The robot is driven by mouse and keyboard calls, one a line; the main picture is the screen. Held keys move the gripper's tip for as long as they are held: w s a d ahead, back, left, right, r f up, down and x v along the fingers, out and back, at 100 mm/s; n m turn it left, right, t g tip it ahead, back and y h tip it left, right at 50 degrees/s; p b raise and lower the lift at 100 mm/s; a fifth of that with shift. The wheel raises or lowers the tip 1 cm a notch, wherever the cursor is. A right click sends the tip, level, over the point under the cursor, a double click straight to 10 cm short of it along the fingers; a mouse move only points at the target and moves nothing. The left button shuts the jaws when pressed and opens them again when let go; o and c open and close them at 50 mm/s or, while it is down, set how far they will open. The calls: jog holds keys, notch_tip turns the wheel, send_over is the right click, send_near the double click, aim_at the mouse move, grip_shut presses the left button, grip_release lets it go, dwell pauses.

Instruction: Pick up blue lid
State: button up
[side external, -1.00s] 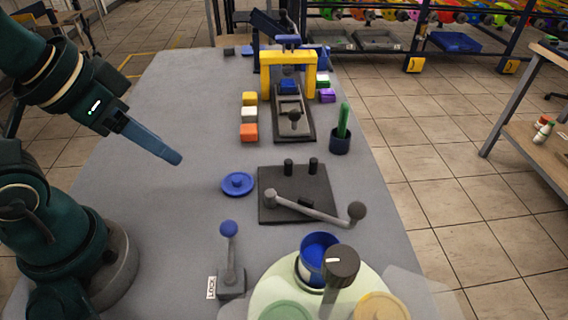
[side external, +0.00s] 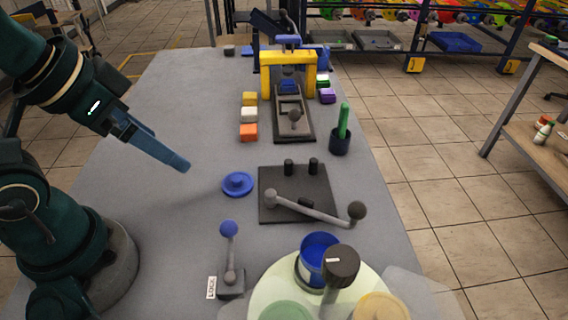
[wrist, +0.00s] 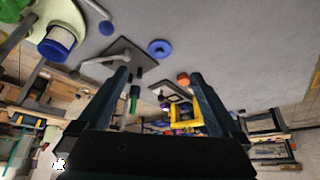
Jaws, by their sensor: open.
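The blue lid (side external: 238,184), a round disc with a small knob, lies flat on the grey table, left of the dark plate with the lever. It also shows in the wrist view (wrist: 160,48) near the top centre, ahead of my fingers. My gripper (side external: 184,166) is above the table, up and left of the lid and apart from it. In the wrist view its two fingers (wrist: 160,80) are spread with nothing between them. An open blue pot (side external: 319,256) stands on the round pale turntable at the front.
The dark plate (side external: 295,194) carries a lever and two pegs. A lock lever (side external: 230,262) with a blue ball stands in front of the lid. Coloured blocks (side external: 249,114), a yellow press frame (side external: 289,58) and a dark cup (side external: 339,142) are farther back. The table left of the lid is clear.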

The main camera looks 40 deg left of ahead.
jog(key=w+r+m, duration=0.2)
jog(key=w, duration=0.2)
jog(key=m+g, duration=0.1)
jog(key=g, duration=0.3)
send_over(234, 179)
notch_tip(234, 179, down, 7)
jog(key=shift+g, duration=0.6)
jog(key=f, duration=0.4)
jog(key=shift+w+f, duration=0.25)
jog(key=shift+f, duration=0.05)
jog(key=shift+s+f, duration=0.2)
jog(key=shift+f, duration=2.7)
